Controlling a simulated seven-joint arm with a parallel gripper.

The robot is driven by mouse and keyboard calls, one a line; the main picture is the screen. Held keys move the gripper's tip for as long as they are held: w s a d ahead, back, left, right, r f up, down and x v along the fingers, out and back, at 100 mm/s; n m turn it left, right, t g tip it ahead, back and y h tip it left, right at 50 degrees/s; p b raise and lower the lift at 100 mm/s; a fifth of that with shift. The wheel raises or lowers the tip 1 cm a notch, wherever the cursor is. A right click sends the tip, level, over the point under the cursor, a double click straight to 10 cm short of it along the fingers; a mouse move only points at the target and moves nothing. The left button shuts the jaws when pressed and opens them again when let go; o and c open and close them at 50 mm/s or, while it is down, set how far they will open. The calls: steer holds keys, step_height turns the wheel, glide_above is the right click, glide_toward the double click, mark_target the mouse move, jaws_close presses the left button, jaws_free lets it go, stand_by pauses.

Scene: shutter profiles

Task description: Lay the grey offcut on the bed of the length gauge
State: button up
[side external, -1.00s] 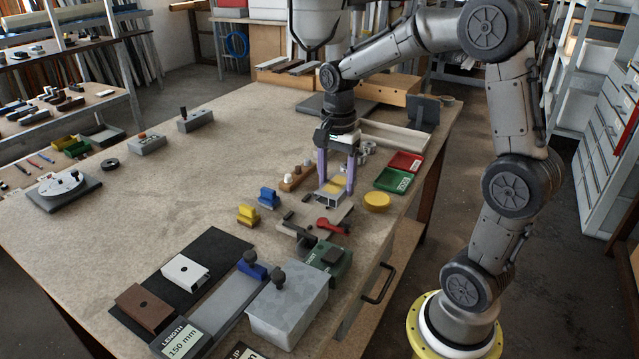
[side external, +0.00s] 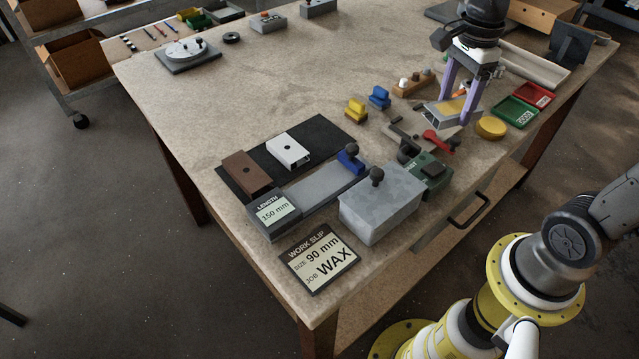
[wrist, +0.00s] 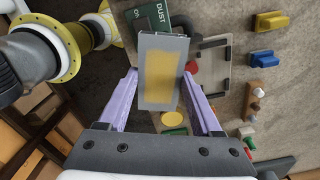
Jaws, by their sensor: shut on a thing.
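My gripper (side external: 457,104), with purple fingers, is shut on the grey offcut (side external: 433,112), a flat grey piece with a yellow patch on its face. In the wrist view the offcut (wrist: 146,98) lies between the two fingers of my gripper (wrist: 161,86). It seems to be held a little above the table, beside the yellow disc. The length gauge has a long grey bed (side external: 318,190), a blue stop (side external: 350,160) at its far end and a "LENGTH 150 mm" label at its near end. The bed is bare, left of and nearer than my gripper.
A grey block with a black knob (side external: 382,205) stands right beside the gauge. A black mat (side external: 262,160) with brown and white profiles lies on its other side. A green "DUST" box (side external: 431,178), a red-handled clamp (side external: 437,141) and the yellow disc (side external: 491,127) are near my gripper.

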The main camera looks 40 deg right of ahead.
steer(key=s+a+n, duration=0.1)
steer(key=a+n, duration=0.3)
steer(key=a, duration=1.3)
glide_above(318, 187)
steer(key=s, duration=0.1)
steer(key=f, duration=0.8)
steer(key=shift+s+d+f, duration=0.2)
steer(key=shift+f, duration=0.1)
steer(key=shift+w+a+f, duration=0.2)
steer(key=shift+w+f, duration=0.3)
steer(key=shift+f, duration=0.1)
steer(key=shift+w+f, duration=0.15)
steer(key=shift+f, duration=1.55)
steer(key=shift+f, duration=0.2)
